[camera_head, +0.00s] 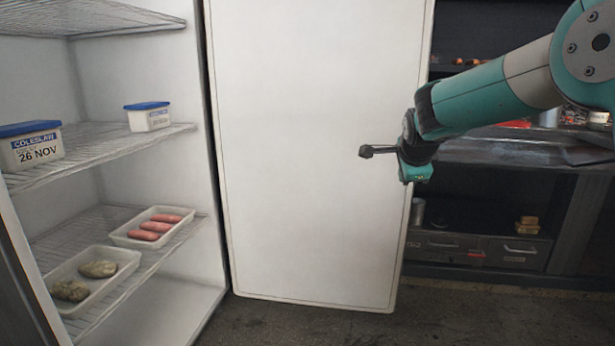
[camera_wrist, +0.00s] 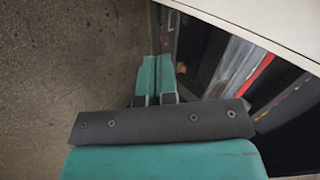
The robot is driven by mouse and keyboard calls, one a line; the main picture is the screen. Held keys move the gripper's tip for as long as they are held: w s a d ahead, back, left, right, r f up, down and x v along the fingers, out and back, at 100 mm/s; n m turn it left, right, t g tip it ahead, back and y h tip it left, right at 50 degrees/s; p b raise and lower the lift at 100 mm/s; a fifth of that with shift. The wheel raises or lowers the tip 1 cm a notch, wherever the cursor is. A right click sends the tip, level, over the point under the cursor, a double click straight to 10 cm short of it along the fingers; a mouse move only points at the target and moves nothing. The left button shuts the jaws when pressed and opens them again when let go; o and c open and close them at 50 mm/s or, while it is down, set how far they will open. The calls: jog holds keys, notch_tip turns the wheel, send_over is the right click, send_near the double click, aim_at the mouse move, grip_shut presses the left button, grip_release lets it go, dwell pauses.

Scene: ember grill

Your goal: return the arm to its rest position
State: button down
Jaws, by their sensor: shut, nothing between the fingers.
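My gripper (camera_head: 416,174) hangs at the end of my raised teal arm, in the right half of the head view. It appears in front of the open white fridge door (camera_head: 320,150), near the door's right edge. I cannot tell the exact gap between them. In the wrist view the two teal fingers (camera_wrist: 157,75) lie side by side, shut, with nothing between them. The fingers point down toward the floor.
The open fridge at left has wire shelves holding coleslaw tubs (camera_head: 149,116), a tray of sausages (camera_head: 152,228) and a tray of patties (camera_head: 92,278). A dark counter with drawers (camera_head: 478,250) stands behind the arm at right. Bare floor (camera_wrist: 70,70) shows below.

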jog(key=s+a+f+n+g+y, duration=0.1)
jog(key=s+a+n+g+y, duration=0.2)
jog(key=s+n, duration=0.8)
jog(key=s+a+f+n+g+y, duration=0.15)
jog(key=s+a+n, duration=0.45)
jog(key=s, duration=1)
jog(key=s+a+n+g+y, duration=0.3)
jog(key=s+n, duration=0.5)
jog(key=s, duration=0.6)
notch_tip(320, 180, up, 32)
jog(key=s+a+n+h+p, duration=0.1)
jog(key=p, duration=3.1)
jog(key=shift+s+f+g, duration=0.25)
jog(key=shift+s+g, duration=0.1)
jog(key=shift+s, duration=0.05)
